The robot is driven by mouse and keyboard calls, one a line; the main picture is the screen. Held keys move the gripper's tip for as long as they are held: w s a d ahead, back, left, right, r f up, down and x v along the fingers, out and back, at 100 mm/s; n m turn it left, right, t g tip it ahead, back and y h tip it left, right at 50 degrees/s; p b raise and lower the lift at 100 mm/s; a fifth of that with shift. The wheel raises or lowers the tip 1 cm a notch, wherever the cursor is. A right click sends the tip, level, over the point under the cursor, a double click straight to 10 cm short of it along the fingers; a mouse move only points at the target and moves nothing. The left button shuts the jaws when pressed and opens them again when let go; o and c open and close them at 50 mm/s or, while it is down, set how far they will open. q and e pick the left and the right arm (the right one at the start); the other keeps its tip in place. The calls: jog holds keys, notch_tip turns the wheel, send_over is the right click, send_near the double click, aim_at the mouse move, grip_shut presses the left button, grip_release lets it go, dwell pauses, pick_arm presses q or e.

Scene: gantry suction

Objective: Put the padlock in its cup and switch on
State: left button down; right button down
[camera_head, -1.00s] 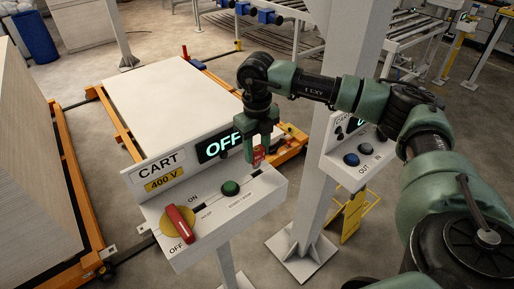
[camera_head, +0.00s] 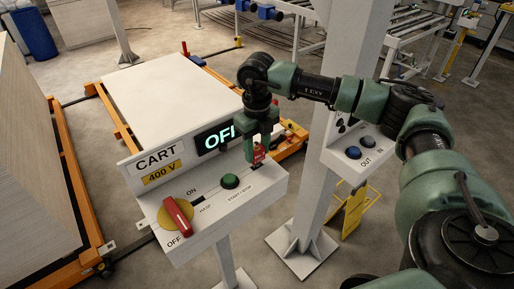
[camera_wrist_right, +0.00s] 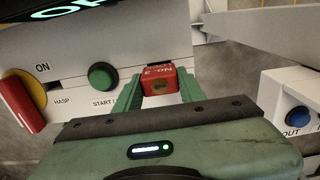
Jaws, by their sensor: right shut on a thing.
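My right gripper (camera_head: 258,150) is shut on the red padlock (camera_head: 259,155) at the right end of the cart control box (camera_head: 215,215). In the right wrist view the padlock (camera_wrist_right: 160,78), marked "No. 2", sits between the green fingers. I cannot tell whether it touches the box; its cup is hidden behind the padlock and gripper. The red switch handle (camera_head: 178,216) on its yellow disc is tilted, with its lower end near OFF. The display (camera_head: 216,138) reads OFF, partly covered by my gripper. My left gripper is not in view.
A green start/stop button (camera_head: 229,181) sits between the switch and the padlock. A white post (camera_head: 340,110) and a second box with a blue OUT button (camera_head: 353,153) stand to the right. A cart with a pale top (camera_head: 170,95) is behind.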

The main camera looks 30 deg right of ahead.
jog(key=shift+f+b, duration=0.85)
jog(key=shift+f, duration=0.4)
jog(key=c, duration=0.8)
grip_release()
jog(key=shift+o, duration=0.2)
jog(key=shift+r, duration=0.55)
notch_tip(320, 180, up, 6)
jog(key=shift+f+b, duration=0.25)
jog(key=shift+b, duration=0.75)
jog(key=shift+r, duration=0.65)
jog(key=c, duration=0.4)
